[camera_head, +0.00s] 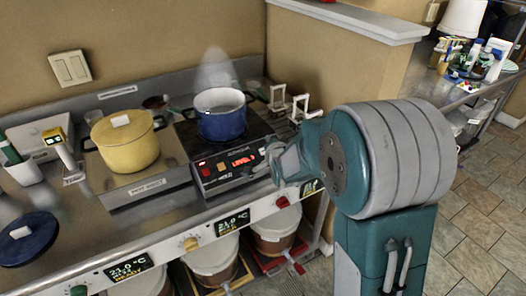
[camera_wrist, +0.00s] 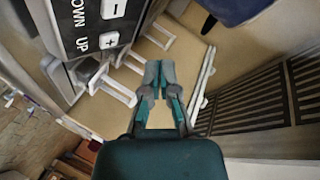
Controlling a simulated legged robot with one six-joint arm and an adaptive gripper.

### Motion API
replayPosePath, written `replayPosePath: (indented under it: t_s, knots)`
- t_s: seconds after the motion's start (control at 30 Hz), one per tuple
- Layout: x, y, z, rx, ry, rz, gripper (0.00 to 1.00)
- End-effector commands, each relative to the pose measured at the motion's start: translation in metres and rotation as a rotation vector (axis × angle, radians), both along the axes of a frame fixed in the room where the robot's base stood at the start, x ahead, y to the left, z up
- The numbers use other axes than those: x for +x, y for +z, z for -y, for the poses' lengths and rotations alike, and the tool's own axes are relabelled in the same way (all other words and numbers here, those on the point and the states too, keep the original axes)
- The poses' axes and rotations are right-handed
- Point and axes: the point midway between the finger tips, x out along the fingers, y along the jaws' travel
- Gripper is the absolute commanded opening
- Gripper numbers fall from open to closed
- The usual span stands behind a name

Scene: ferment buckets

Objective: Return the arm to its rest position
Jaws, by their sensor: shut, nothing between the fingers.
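My gripper (camera_head: 274,163) is shut and empty. In the head view it is beside the right front corner of the black hot plate (camera_head: 222,148), close to its control panel; I cannot tell whether it touches. In the wrist view its fingertips (camera_wrist: 160,72) are together with nothing between them. My teal and grey arm fills the right middle of the head view and hides part of the counter's end. A blue pot (camera_head: 220,124) with steam above it stands on the hot plate.
A yellow lidded pot (camera_head: 125,150) stands left on the steel counter. White racks (camera_head: 290,101) stand right of the hot plate and show near my fingers (camera_wrist: 116,86). A button panel (camera_wrist: 100,20) is close in the wrist view.

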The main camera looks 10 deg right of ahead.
Motion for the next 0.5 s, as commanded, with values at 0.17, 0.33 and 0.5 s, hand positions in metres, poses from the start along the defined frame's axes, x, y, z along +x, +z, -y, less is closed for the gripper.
replayPosePath:
  t_s: [0.17,0.33,0.5]
  knots:
    - [0.000,0.000,0.000,0.000,0.000,0.000,0.00]
    - [-0.002,0.003,0.000,-0.008,0.002,-0.004,0.00]
    - [-0.027,0.027,0.000,-0.103,0.035,-0.076,0.00]
